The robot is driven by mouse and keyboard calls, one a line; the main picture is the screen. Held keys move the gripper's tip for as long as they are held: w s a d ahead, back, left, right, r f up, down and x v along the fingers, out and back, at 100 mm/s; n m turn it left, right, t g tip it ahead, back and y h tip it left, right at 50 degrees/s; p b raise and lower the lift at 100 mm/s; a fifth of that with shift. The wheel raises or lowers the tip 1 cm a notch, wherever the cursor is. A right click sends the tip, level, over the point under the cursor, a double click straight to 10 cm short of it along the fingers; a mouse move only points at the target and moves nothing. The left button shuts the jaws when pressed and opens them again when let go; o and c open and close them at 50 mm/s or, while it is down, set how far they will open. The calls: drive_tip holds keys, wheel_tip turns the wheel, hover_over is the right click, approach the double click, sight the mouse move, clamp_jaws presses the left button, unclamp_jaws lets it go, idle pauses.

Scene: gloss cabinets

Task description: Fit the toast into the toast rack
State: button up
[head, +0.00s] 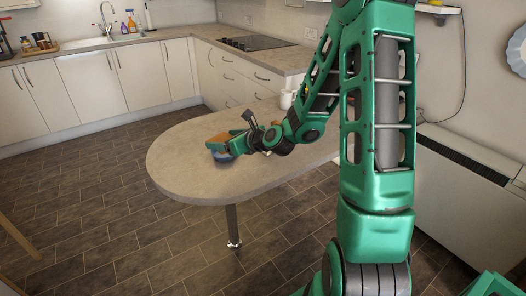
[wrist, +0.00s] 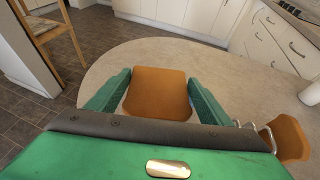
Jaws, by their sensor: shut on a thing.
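My gripper (wrist: 157,92) is shut on a brown slice of toast (wrist: 158,88), one green finger at each side edge, above the pale worktop. In the head view my gripper (head: 222,147) is over the rounded table, with the orange-brown toast (head: 218,137) small at its fingers. At the right of the wrist view, another brown slice (wrist: 291,138) stands beside thin metal wires (wrist: 268,136), which look like part of the toast rack. My gripper body hides most of the rack. A small blue thing (head: 223,157) shows beneath the fingers; I cannot tell what it is.
The rounded table (head: 185,178) is bare at its front and left. A white mug (head: 286,100) stands towards its back; a white object (wrist: 312,95) is at the wrist view's right edge. A wooden chair (wrist: 52,38) stands beyond the table.

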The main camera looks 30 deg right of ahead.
drive_tip(key=d+r+m+h, duration=0.3)
drive_tip(key=d+r, duration=0.2)
drive_tip(key=d, duration=0.4)
drive_tip(key=shift+t, duration=0.4)
drive_tip(key=shift+w+d+f, duration=0.7)
drive_tip(key=shift+d+f, duration=1.05)
drive_tip(key=shift+f, duration=0.1)
drive_tip(key=shift+w+d+f, duration=0.75)
drive_tip(key=shift+d+f, duration=0.95)
drive_tip(key=shift+f, duration=0.2)
drive_tip(key=shift+w+d+f, duration=0.7)
drive_tip(key=shift+d+f, duration=1.05)
drive_tip(key=shift+f, duration=0.1)
drive_tip(key=o, duration=1)
drive_tip(key=shift+s, duration=0.1)
